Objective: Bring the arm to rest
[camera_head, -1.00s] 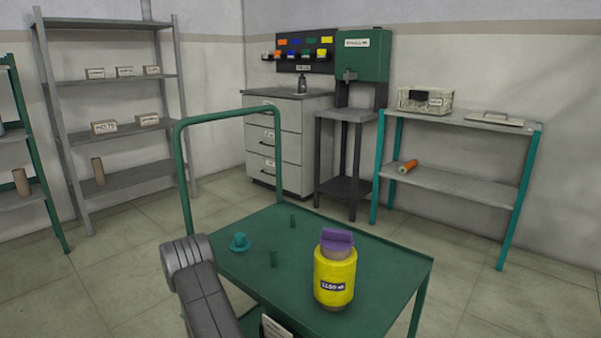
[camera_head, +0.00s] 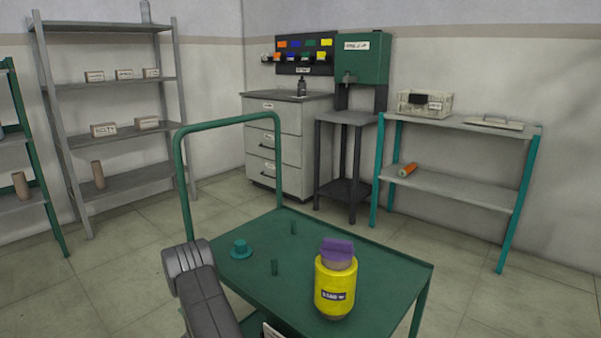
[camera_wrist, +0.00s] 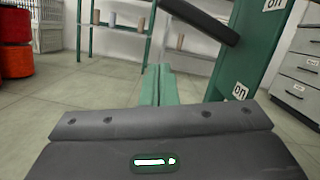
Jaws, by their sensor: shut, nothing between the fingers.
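My gripper (camera_wrist: 157,69) shows in the wrist view as two green fingers pressed together, with nothing between them. Below them is the dark gripper body. In the head view my grey arm (camera_head: 205,295) rises at the lower left, beside the green cart (camera_head: 385,257); the gripper itself cannot be seen there. My fingers appear clear of any object.
Shelves (camera_head: 105,85), a drawer cabinet (camera_head: 288,145) and a bench (camera_head: 450,188) line the walls.

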